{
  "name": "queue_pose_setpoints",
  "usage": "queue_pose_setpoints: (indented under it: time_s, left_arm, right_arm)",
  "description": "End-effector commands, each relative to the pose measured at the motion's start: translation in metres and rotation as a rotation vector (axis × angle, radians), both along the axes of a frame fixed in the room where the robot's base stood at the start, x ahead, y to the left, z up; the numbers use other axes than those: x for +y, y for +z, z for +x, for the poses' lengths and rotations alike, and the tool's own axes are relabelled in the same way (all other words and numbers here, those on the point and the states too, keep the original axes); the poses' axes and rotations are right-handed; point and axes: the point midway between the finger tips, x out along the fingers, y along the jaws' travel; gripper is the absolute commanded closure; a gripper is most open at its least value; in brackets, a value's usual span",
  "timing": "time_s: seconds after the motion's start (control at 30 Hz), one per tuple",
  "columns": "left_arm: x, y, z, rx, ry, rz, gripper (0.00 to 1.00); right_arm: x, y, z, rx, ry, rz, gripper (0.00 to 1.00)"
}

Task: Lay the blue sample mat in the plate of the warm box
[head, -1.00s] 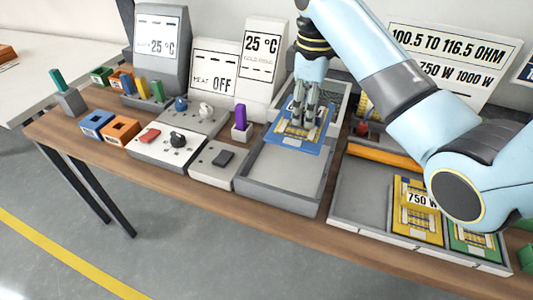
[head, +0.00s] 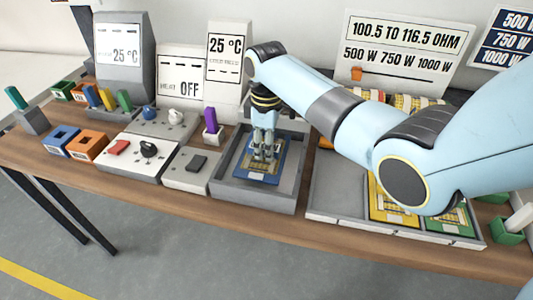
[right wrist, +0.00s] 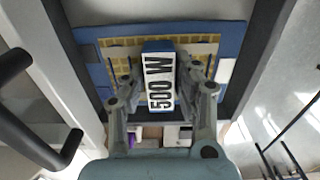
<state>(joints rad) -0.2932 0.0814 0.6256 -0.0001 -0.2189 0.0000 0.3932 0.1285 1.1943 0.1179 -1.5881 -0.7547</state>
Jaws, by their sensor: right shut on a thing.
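The blue sample mat (head: 245,166), with a yellow grid, is at the grey open-topped plate (head: 254,197) of the warm box, inside its rim in the head view. I cannot tell whether it touches the floor of the plate. My right gripper (head: 264,157) points down and is shut on the mat's upright block, which reads 500 W (right wrist: 160,82) in the right wrist view. There the blue mat (right wrist: 232,45) looks roughly level below the fingers. My left gripper is not in view.
Left of the plate are a dark switch (head: 197,162), a purple block (head: 210,121) and a panel reading HEAT OFF (head: 184,88). On the right, a grey tray (head: 338,192) holds yellow (head: 385,207) and green (head: 452,222) mats, under my right arm. A dark bar (right wrist: 35,135) shows in the wrist view.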

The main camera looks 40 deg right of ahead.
Motion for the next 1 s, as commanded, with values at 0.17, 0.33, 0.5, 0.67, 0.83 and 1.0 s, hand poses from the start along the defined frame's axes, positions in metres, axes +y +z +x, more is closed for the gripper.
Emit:
queue_pose_setpoints:
  time_s: [0.17,0.33,0.5,0.67,0.83,1.0]
  left_arm:
    - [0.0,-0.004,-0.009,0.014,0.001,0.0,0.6]
    - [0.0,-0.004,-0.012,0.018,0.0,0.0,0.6]
    - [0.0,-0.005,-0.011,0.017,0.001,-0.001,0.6]
    - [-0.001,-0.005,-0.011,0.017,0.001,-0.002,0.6]
    - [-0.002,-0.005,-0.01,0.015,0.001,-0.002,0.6]
    - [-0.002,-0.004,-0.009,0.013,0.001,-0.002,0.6]
  right_arm:
    - [0.0,-0.025,0.0,0.001,0.0,0.0,1.0]
    - [0.0,-0.027,0.0,0.0,0.0,0.0,1.0]
    - [0.0,-0.028,0.0,0.001,0.0,0.001,1.0]
    - [0.0,-0.029,0.0,0.0,0.0,0.0,0.57]
    - [0.0,-0.029,0.0,0.001,0.0,0.001,0.48]
    - [0.0,-0.028,0.0,0.001,0.0,0.001,0.48]
